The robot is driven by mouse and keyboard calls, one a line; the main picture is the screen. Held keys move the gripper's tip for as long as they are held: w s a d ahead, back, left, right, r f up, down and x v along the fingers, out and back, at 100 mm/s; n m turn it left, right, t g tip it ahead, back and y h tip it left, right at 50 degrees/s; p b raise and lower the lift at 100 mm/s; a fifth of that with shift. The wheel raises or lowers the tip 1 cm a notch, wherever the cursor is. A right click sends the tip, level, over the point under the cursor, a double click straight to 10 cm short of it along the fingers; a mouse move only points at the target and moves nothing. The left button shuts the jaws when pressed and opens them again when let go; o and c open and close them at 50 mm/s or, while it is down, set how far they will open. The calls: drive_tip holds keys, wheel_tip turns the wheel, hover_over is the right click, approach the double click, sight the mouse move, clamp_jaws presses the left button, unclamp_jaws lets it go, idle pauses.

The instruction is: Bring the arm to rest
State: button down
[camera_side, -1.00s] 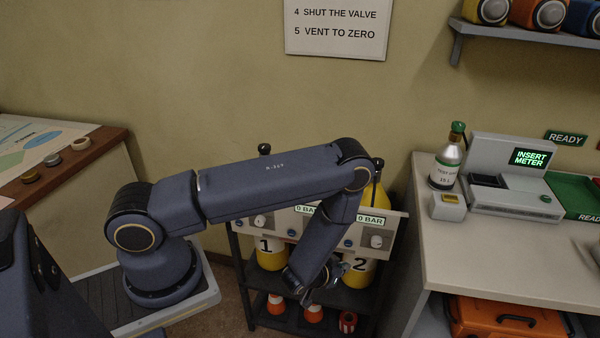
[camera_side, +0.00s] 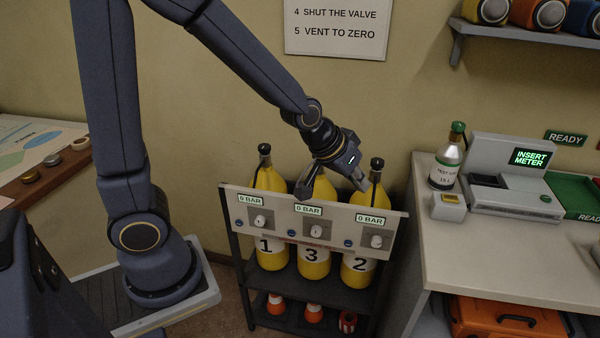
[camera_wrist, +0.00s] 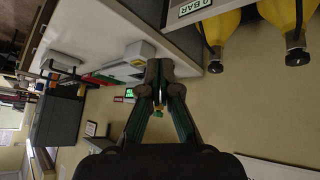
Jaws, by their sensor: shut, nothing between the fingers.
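My gripper (camera_side: 360,184) is raised in front of the wall, at the upper right of the yellow cylinder rack in the side view. Its fingers look close to the neck of the right-hand cylinder in that picture; whether they touch it cannot be told. In the wrist view the fingers of my gripper (camera_wrist: 159,76) come together at the tips with nothing held. My arm is bent up high, with its elbow out of the top of the side view.
Yellow cylinders numbered 1 (camera_side: 271,258), 3 (camera_side: 313,262) and 2 (camera_side: 358,268) stand behind a panel (camera_side: 282,240) whose three displays read 0 BAR. At right, a counter (camera_side: 477,247) bears a green-capped bottle (camera_side: 447,164) and a meter station (camera_side: 511,200). A shelf (camera_side: 530,35) hangs above.

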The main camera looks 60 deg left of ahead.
drive_tip(key=s+a+r, duration=0.1)
drive_tip(key=s+r, duration=0.2)
drive_tip(key=s, duration=0.3)
drive_tip(key=s+a+r+m+g, duration=0.1)
drive_tip(key=s+r, duration=0.2)
drive_tip(key=s, duration=0.3)
drive_tip(key=s+a+r, duration=0.1)
drive_tip(key=s+r, duration=0.2)
drive_tip(key=s, duration=0.4)
drive_tip(key=shift+a+r+m+g+y, duration=0.3)
drive_tip(key=shift+r+m+g+y, duration=0.05)
drive_tip(key=shift+m+g+y, duration=0.05)
